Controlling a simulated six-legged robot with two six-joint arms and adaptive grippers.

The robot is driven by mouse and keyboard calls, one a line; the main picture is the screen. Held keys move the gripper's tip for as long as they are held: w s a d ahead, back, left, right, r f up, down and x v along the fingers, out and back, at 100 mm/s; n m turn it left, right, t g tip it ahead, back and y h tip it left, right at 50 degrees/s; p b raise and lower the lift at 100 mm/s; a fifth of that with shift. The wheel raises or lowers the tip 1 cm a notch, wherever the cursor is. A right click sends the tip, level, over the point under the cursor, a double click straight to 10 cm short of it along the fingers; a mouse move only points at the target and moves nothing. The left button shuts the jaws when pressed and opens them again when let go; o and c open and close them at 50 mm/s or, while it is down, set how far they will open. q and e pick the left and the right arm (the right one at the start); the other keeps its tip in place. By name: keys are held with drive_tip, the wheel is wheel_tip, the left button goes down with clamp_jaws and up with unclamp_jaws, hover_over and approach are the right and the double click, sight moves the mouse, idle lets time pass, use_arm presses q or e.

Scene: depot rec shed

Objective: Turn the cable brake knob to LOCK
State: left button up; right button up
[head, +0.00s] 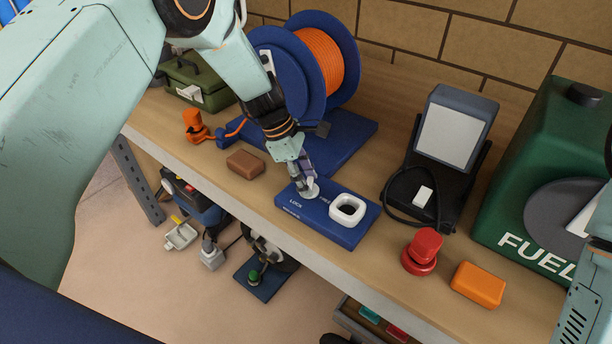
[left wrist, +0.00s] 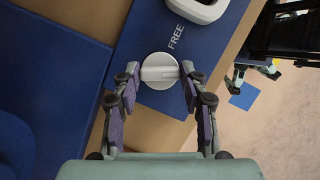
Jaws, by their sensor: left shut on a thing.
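The cable brake knob (left wrist: 160,71) is a round pale grey disc with a raised bar across it. It sits on a blue panel (head: 345,236) on the bench. The word LOCK is printed on the panel left of the knob in the head view. The word FREE (left wrist: 176,37) shows above the knob in the left wrist view. My left gripper (head: 311,190) reaches down from above and is shut on the knob, one finger on each side, near the ends of the bar. I cannot tell which word the knob marks.
A white square ring (head: 347,209) stands on the panel beside the knob. A blue reel with orange cable (head: 321,62) is behind. A brown block (head: 245,164), red button (head: 422,252), orange block (head: 478,284), dark screen unit (head: 453,130) and green fuel can (head: 545,160) stand around.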

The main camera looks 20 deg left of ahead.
use_arm(q)
drive_tip(key=m+g, duration=0.1)
drive_tip(key=m, duration=0.1)
drive_tip(key=m+b, duration=0.1)
drive_tip(key=m, duration=0.2)
drive_tip(key=shift+w+g, duration=0.2)
drive_tip(key=shift+g, duration=0.2)
idle(0.4)
drive_tip(key=o, duration=1.1)
drive_tip(key=shift+d, duration=0.1)
drive_tip(key=shift+o, duration=0.2)
drive_tip(key=v, duration=1.2)
